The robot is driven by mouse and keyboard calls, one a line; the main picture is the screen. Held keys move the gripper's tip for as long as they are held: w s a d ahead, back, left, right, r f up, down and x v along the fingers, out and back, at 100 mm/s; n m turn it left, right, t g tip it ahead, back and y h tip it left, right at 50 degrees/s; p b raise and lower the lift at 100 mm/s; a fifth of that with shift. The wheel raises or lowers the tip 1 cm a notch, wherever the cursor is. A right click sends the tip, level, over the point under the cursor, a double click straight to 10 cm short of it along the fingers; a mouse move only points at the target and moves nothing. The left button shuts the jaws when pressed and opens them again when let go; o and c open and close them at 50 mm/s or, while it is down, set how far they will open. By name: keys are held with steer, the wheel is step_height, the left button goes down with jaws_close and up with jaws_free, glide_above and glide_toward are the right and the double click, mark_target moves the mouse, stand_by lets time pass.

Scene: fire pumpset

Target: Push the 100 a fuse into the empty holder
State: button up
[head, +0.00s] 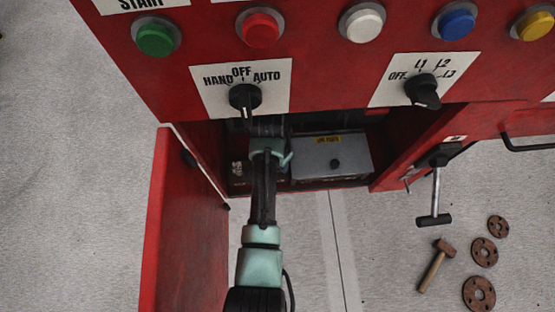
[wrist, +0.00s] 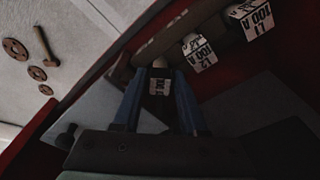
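My gripper (wrist: 160,84) has its two blue fingers on either side of a small fuse with a pale end and a 100 A label (wrist: 160,88). The fingers appear closed on it; the tips are dark in shadow. Two white blocks marked L2 100 A (wrist: 198,54) and L1 100 A (wrist: 252,18) sit in a row up and to the right of it in the wrist view. The empty holder cannot be made out; the fuse's far end is in shadow. In the head view my arm reaches into the open red cabinet (head: 180,90), hiding the fuse and fingertips.
A grey box (head: 310,166) with a yellow label and black knob stands right of my arm inside the cabinet. An open red door (head: 178,235) is at left. The selector knob (head: 245,97) is above. A hammer (head: 434,268) and rusty flanges (head: 484,251) lie at right.

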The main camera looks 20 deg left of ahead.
steer(key=shift+s+a+r+p, duration=0.15)
steer(key=shift+r+p, duration=0.35)
steer(key=shift+r, duration=1.45)
steer(key=shift+s+a+r+p, duration=0.1)
steer(key=shift+s+r+p, duration=0.3)
steer(key=shift+r, duration=1.5)
steer(key=shift+w+d, duration=0.1)
steer(key=shift+w, duration=0.05)
